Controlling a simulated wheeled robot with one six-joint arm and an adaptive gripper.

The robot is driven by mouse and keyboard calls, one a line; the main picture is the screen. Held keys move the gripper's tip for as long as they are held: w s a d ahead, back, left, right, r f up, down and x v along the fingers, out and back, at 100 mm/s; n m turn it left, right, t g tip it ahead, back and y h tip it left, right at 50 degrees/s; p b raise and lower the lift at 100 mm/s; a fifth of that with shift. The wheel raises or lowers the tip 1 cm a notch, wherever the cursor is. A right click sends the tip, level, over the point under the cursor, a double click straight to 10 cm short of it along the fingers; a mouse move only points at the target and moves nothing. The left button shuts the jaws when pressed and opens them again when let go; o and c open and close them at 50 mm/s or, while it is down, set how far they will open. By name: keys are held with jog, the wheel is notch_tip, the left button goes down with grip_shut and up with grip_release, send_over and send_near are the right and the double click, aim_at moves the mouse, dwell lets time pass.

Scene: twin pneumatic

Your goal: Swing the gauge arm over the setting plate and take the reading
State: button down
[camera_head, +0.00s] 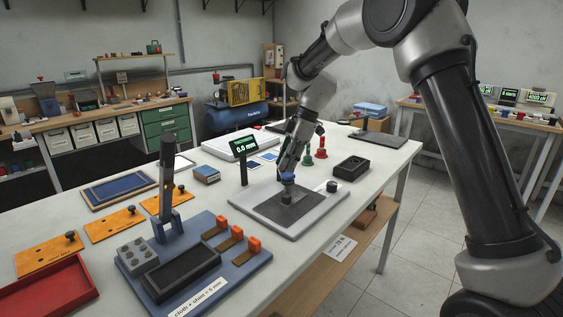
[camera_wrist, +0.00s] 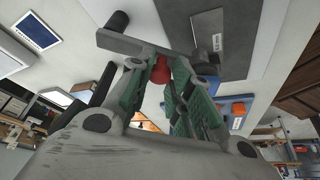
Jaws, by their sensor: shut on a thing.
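My gripper (camera_head: 288,188) points down over the grey gauge base (camera_head: 318,212) in the head view. In the wrist view its fingers (camera_wrist: 161,62) are shut on a red knob (camera_wrist: 160,72), mostly hidden between them. A grey bar, seemingly the gauge arm (camera_wrist: 120,43), lies at the fingertips, beside a short black post (camera_wrist: 118,20). The black post (camera_head: 332,186) also shows right of my gripper in the head view. A dark plate, seemingly the setting plate (camera_head: 280,212), lies under my gripper; it carries a small label in the wrist view (camera_wrist: 232,65). The gauge display (camera_head: 243,146) reads 0.0 mm.
A blue fixture (camera_head: 222,286) with orange-tipped clamps stands front left. A black box (camera_head: 351,168) stands right of the base; green (camera_head: 307,158) and red (camera_head: 321,150) stamp-like pieces stand behind. Orange plates (camera_head: 115,224) and a red tray (camera_head: 45,293) lie at left.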

jog(key=shift+w+d+r+n+g, duration=0.1)
jog(key=shift+w+d+n+g, duration=0.2)
jog(key=shift+n, duration=0.35)
jog(key=shift+w+d+n+g, duration=0.1)
jog(key=shift+d+n, duration=0.3)
jog(key=shift+n, duration=0.25)
jog(key=c, duration=1.5)
grip_release()
jog(key=shift+d, duration=0.1)
jog(key=v, duration=1.2)
jog(key=shift+a, duration=0.25)
